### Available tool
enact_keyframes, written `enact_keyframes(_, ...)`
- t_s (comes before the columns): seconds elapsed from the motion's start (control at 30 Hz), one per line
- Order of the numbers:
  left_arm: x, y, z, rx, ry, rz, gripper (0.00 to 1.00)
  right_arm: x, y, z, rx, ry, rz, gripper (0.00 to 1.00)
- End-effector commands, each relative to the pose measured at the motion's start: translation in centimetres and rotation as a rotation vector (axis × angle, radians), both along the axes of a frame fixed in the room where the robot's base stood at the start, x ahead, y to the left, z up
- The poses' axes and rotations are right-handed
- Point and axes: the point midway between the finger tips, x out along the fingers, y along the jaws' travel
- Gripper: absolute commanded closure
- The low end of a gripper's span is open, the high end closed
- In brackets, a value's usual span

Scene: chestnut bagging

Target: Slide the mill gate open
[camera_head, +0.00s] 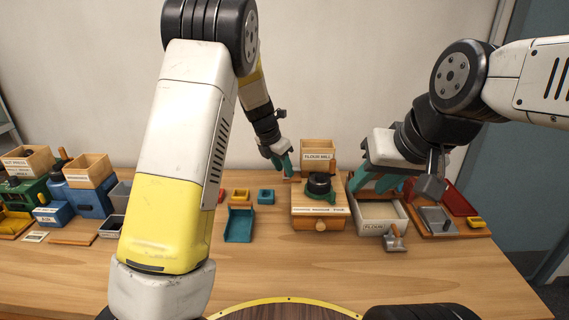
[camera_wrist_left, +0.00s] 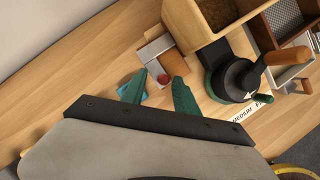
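The flour mill (camera_head: 301,206) is a wooden box with a hopper (camera_head: 318,149) at its back and a black-and-green dial (camera_head: 319,182) on top. In the left wrist view, a small grey block (camera_wrist_left: 151,48) with a red round knob (camera_wrist_left: 163,79) shows beside the hopper; I take it for the gate. My left gripper (camera_head: 283,166) is at the mill's left side. In the left wrist view, its green fingers (camera_wrist_left: 159,82) are open, with the knob between their tips; contact cannot be told. My right gripper (camera_head: 382,182) appears open and empty above the flour tray (camera_head: 369,227).
A teal scoop-like tray (camera_head: 239,226) and small coloured blocks lie left of the mill. Machines and wooden bins (camera_head: 88,170) stand at the far left. The front table middle is clear.

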Motion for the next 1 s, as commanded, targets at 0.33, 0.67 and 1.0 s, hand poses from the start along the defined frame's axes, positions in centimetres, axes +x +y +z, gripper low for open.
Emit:
enact_keyframes(0.33,-1.1,1.1,4.1,-0.002,-0.004,-0.001,0.64,0.0,0.0,0.0,0.0,0.0,0.0,0.64)
enact_keyframes(0.67,-2.1,2.2,7.2,0.001,-0.001,0.0,0.64,0.0,0.0,0.0,0.0,0.0,0.0,0.64)
enact_keyframes(1.0,-2.1,2.2,7.2,0.001,-0.001,0.0,0.64,0.0,0.0,0.0,0.0,0.0,0.0,0.64)
